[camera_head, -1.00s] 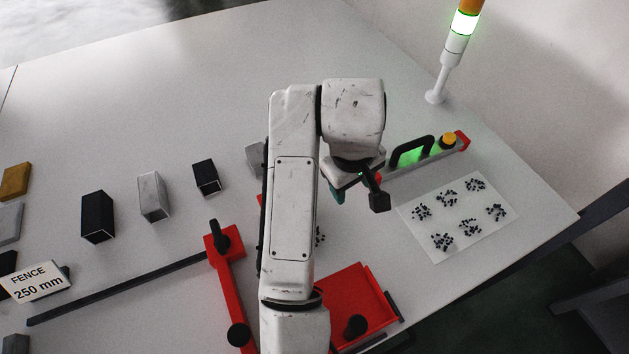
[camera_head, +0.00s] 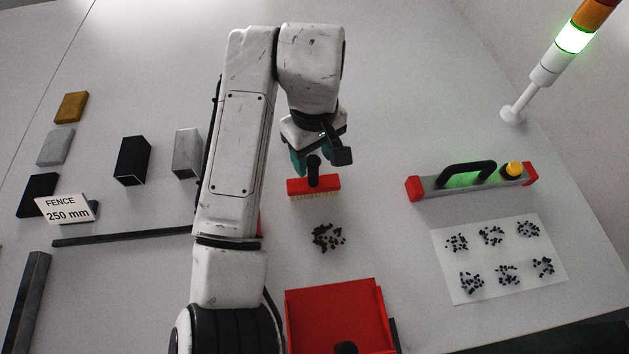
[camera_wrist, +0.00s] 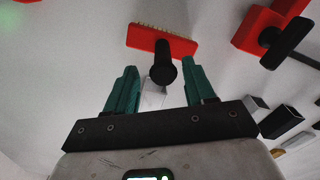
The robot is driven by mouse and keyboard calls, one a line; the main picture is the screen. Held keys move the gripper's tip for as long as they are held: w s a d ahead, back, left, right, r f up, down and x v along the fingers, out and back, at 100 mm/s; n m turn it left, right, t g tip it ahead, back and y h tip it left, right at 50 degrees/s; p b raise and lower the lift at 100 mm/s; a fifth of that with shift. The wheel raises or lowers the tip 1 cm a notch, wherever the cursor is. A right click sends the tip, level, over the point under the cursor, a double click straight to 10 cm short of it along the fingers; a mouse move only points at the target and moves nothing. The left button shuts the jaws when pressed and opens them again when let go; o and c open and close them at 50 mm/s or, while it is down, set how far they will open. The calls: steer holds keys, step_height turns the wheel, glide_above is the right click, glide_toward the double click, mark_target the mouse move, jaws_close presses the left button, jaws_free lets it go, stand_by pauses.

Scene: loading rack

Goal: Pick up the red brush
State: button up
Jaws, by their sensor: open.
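The red brush (camera_head: 301,189) lies on the table with pale bristles along its front edge and a black knob handle standing up from it. In the wrist view the brush (camera_wrist: 147,40) shows beyond the fingertips, its black handle pointing towards my gripper. My gripper (camera_head: 299,160) is just behind and above the brush in the head view. Its two teal fingers are apart with nothing held between them. In the wrist view the handle lies between the lines of the open fingers (camera_wrist: 157,78). I cannot tell whether the handle is fully between them.
Dark crumbs (camera_head: 327,237) lie in front of the brush, with a red dustpan (camera_head: 335,305) nearer me. A red-ended level (camera_head: 425,188) and a white sheet (camera_head: 455,285) with dark clusters are at right. Blocks (camera_head: 131,160) and a dark rail (camera_head: 120,237) are at left.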

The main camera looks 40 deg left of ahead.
mark_target(313, 173)
steer(key=shift+s+f+p, duration=0.2)
steer(key=shift+f+p, duration=0.55)
steer(key=shift+f, duration=2.15)
jaws_close()
